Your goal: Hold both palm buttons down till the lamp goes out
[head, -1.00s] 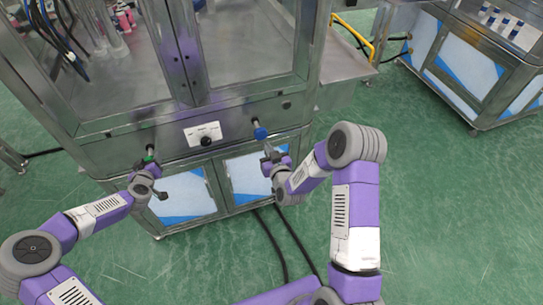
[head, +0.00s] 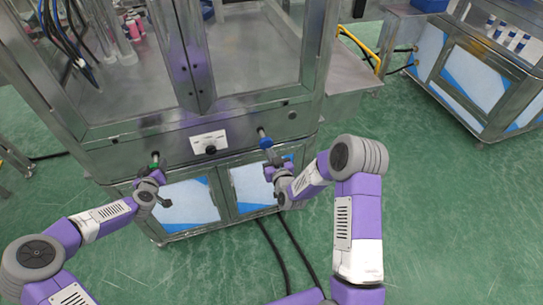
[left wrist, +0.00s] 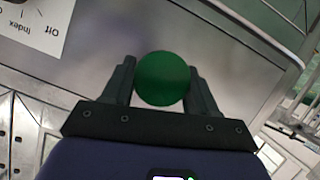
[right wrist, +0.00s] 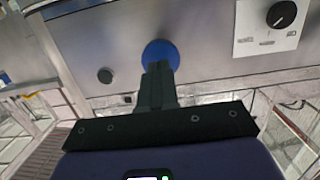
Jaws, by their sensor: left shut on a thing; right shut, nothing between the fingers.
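The green palm button (head: 154,165) is on the left of the machine's front panel. My left gripper (head: 153,175) is at it; in the left wrist view the round green button (left wrist: 163,78) sits between the two fingers (left wrist: 163,90), which are shut on it. The blue palm button (head: 265,142) stands out on a stem to the right. My right gripper (head: 269,157) is shut and empty just in front of it. In the right wrist view the closed fingertips (right wrist: 158,70) overlap the lower part of the blue button (right wrist: 160,54); I cannot tell whether they touch. I cannot make out a lit lamp.
A white label plate with a black knob (head: 209,143) is between the buttons; the knob also shows in the right wrist view (right wrist: 281,14). Cabinet doors (head: 188,203) are below. Black cables (head: 272,245) run over the green floor. Another machine (head: 465,75) stands at the right.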

